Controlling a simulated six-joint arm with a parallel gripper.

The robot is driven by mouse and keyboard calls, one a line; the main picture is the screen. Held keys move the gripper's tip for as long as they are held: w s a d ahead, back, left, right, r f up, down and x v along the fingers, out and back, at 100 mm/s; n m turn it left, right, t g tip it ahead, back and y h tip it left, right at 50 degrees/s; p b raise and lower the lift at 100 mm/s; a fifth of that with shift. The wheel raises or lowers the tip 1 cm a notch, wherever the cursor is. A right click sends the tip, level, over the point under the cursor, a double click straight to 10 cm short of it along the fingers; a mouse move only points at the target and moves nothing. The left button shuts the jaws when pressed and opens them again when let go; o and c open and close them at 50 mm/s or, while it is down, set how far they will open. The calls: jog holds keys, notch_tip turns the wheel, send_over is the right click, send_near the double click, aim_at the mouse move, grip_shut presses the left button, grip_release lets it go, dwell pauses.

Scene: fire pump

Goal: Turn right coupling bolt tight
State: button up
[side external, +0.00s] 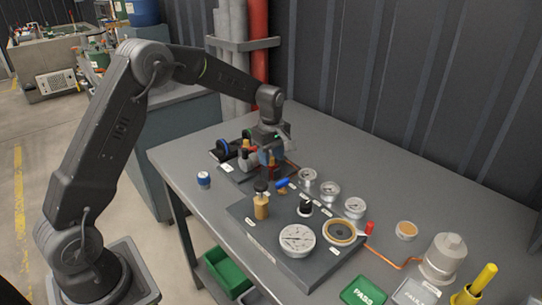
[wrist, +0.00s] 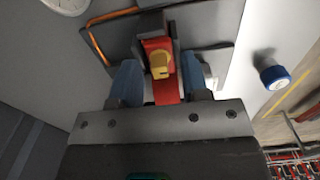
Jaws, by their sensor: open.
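In the wrist view, a red block (wrist: 160,88) with a small brass-coloured piece (wrist: 159,66) on its face lies between my fingers. The brass piece may be the coupling bolt, but I cannot tell for sure. My gripper (wrist: 161,80) is open, one blue-grey fingertip on each side of the red block, with no clear grip on it. In the side external view my gripper (side external: 270,160) points down over the small pump assembly (side external: 225,148) on its dark base plate. The fingertips and the right coupling bolt are largely hidden there.
A blue-and-white cap (side external: 203,180) stands on the grey table (side external: 180,165), and shows in the wrist view (wrist: 273,76). A dark panel (side external: 262,240) with gauges and a brass fitting (side external: 261,205) sits in front. An orange tube (wrist: 97,45) runs beside the base plate.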

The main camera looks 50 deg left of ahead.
jog(key=shift+f, duration=0.1)
jog(key=shift+c, duration=0.2)
grip_shut()
